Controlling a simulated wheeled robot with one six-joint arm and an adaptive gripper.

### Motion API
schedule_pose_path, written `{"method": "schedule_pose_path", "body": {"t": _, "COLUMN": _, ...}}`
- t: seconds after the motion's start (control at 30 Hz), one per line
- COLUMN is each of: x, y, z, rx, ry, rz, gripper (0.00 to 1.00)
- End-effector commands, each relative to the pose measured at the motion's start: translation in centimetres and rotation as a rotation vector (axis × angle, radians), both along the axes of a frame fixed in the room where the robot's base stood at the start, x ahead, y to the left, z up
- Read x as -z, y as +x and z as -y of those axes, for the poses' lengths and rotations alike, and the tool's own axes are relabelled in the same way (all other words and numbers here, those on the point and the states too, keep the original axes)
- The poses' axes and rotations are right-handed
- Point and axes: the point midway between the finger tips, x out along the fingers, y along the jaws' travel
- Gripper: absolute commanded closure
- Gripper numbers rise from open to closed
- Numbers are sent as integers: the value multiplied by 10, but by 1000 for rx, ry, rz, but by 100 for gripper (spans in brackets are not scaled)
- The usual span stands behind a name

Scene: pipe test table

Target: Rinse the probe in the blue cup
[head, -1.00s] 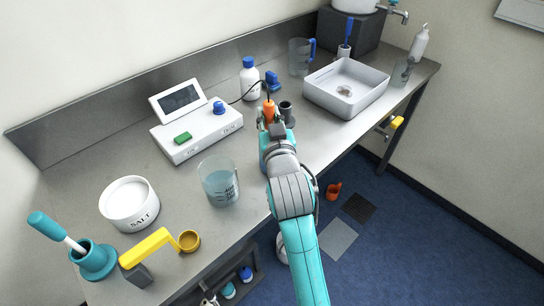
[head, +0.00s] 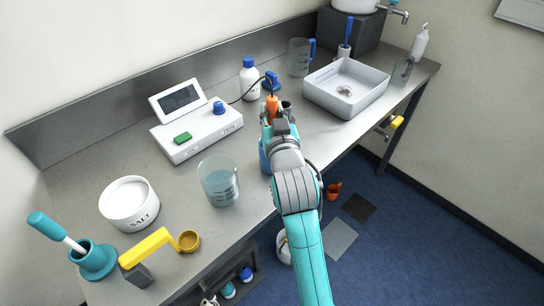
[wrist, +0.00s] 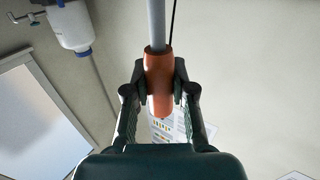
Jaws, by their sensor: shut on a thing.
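The probe (head: 271,110) has an orange handle, and a dark cable runs from its top to the meter. My gripper (head: 271,122) is shut on the orange handle, which also shows between the fingers in the wrist view (wrist: 159,80). A grey shaft extends from the handle in the wrist view. The blue cup (head: 264,158) is mostly hidden behind my arm; only its left edge shows, below my gripper. The probe's lower end is hidden in the head view, so I cannot tell whether it is inside the cup.
A dark holder (head: 287,107) is partly hidden beside my gripper. The meter (head: 197,130) stands left, a beaker of liquid (head: 219,183) nearer, and a salt tub (head: 130,205) at front left. A white bottle (head: 249,80) stands behind, and a white basin (head: 345,88) right.

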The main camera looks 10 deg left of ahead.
Motion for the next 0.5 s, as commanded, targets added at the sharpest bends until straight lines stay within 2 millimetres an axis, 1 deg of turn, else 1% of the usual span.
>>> {"method": "schedule_pose_path", "body": {"t": 0.1, "x": -13, "y": 0, "z": 0, "rx": 0, "ry": 2, "rz": 3, "gripper": 100}}
{"method": "schedule_pose_path", "body": {"t": 0.5, "x": -46, "y": 0, "z": 0, "rx": 0, "ry": 1, "rz": 2, "gripper": 100}}
